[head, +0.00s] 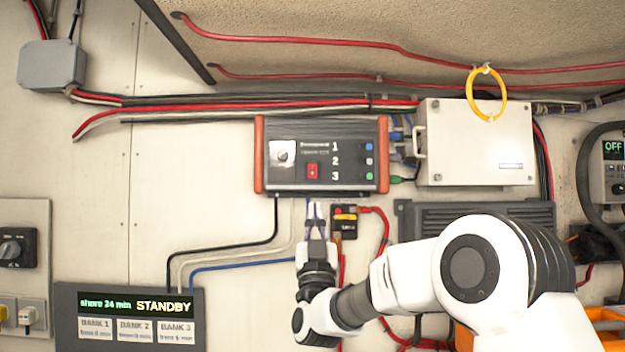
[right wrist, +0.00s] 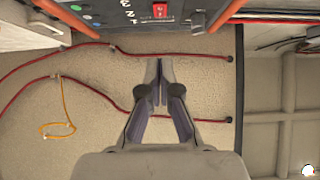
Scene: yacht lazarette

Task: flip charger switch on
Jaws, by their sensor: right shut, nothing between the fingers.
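The charger (head: 321,155) is a dark box with orange side rails, mounted on the wall in the middle of the head view. In the right wrist view the red switch (right wrist: 160,11) shows at the top edge. My right gripper (head: 315,207) is shut and empty, pointing up just below the charger's lower edge, apart from the switch in the picture. Its fingertips also show in the right wrist view (right wrist: 160,68). My left gripper is out of view.
A display panel (head: 130,303) at lower left reads "STANDBY". A pale box (head: 475,142) and a yellow ring (head: 486,95) are right of the charger. A small black and yellow block (head: 344,219) and cables lie close beside my right gripper.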

